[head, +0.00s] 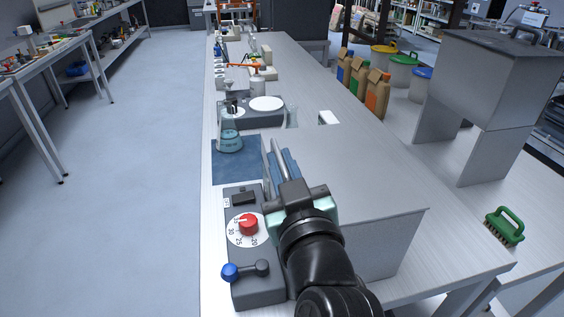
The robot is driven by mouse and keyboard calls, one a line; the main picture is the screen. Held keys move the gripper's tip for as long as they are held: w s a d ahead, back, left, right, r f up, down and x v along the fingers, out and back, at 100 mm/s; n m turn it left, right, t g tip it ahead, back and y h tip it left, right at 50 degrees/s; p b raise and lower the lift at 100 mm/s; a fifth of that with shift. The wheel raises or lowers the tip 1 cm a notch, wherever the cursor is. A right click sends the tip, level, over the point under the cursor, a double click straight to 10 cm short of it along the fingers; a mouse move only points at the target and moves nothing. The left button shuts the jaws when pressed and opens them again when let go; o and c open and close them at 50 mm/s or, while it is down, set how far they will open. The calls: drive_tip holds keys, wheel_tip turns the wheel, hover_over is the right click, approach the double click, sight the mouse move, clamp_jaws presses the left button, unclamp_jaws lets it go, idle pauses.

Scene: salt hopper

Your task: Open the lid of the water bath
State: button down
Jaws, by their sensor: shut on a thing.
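The water bath (385,248) is a light grey box on the bench at the front. Its flat grey lid (372,185) lies across the top; I cannot tell whether it is slightly raised. A dark control panel (238,292) on its left side has a red dial (249,224) and a blue-knobbed lever (230,271). My gripper (283,163) is at the lid's left side, shut on what appears to be the lid's handle. The held part is mostly hidden by my gripper and wrist.
A flask (230,142) stands on a blue mat (232,172) beyond the panel, with a hotplate (246,117) behind it. A grey hopper (483,75) stands at the right, near a green brush (504,227). The floor at the left is clear.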

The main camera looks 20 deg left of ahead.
drive_tip(key=shift+r, duration=0.1)
idle(0.5)
drive_tip(key=shift+w+d+r+p, duration=0.1)
drive_tip(key=shift+d+r+p, duration=0.05)
drive_tip(key=shift+r+p, duration=0.45)
wheel_tip(320, 180, up, 6)
drive_tip(key=w+d+m+p, duration=0.1)
drive_tip(key=d+m+p, duration=0.1)
drive_tip(key=m+p, duration=0.3)
wheel_tip(320, 180, up, 6)
drive_tip(key=m+p, duration=0.4)
drive_tip(key=p, duration=0.3)
hover_over(328, 174)
drive_tip(key=w+d+r+m+p, duration=0.2)
drive_tip(key=w+d+m+p, duration=0.3)
drive_tip(key=w+d+m, duration=0.3)
drive_tip(key=shift+w+d+r+m, duration=0.25)
drive_tip(key=shift+d+m, duration=0.35)
drive_tip(key=shift+d, duration=1.6)
